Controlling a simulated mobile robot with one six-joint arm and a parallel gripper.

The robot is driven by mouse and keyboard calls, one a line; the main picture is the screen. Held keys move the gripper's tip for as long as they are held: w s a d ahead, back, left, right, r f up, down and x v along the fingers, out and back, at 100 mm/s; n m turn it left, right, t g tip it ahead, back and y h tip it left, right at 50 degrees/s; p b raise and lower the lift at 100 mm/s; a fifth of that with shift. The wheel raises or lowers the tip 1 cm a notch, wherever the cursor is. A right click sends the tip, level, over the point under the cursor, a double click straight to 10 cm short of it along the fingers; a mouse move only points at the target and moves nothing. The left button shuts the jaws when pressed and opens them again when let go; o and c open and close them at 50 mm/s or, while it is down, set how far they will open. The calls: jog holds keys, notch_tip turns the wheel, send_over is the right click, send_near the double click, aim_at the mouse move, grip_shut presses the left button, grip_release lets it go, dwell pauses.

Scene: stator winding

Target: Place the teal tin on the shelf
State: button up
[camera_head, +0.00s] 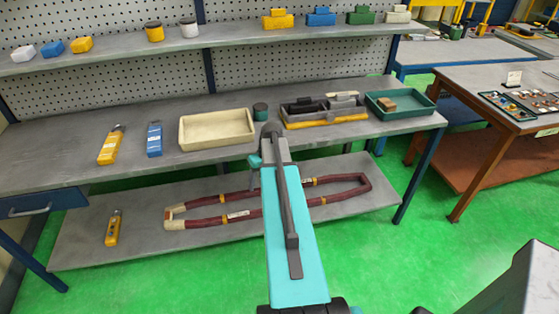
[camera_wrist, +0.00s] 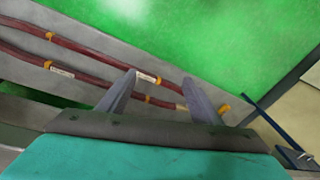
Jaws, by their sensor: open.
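The teal tin (camera_head: 260,109), small, dark and round, stands on the workbench between a cream tray and a grey organizer. In the head view my arm reaches up toward the bench front, just below the tin, and hides the fingers. The tin does not show in the wrist view.
The cream tray (camera_head: 186,131), organizer (camera_head: 291,121) and green tray (camera_head: 407,113) flank the tin. A dark red coil (camera_head: 230,197) lies on the low shelf, also in the wrist view (camera_wrist: 88,78).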

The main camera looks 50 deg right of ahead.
jog(key=s+a+f+n+g+b, duration=0.1)
jog(key=s+a+f+g, duration=0.15)
jog(key=a+f, duration=0.9)
jog(key=s+a+f+g, duration=0.1)
jog(key=s+a+f, duration=0.45)
jog(key=a, duration=1.05)
jog(key=s+a+f+n+g, duration=0.1)
jog(key=s+a+f+g, duration=0.1)
jog(key=s+a+f, duration=0.4)
jog(key=s+a+f+n+g+h+b, duration=0.1)
jog(key=s+a+f+g, duration=0.1)
jog(key=s+a+f, duration=0.3)
jog(key=s+a, duration=0.3)
jog(key=s, duration=0.2)
jog(key=shift+s+a+f+b, duration=0.3)
jog(key=shift+s+a+f, duration=0.05)
jog(key=shift+s, duration=0.05)
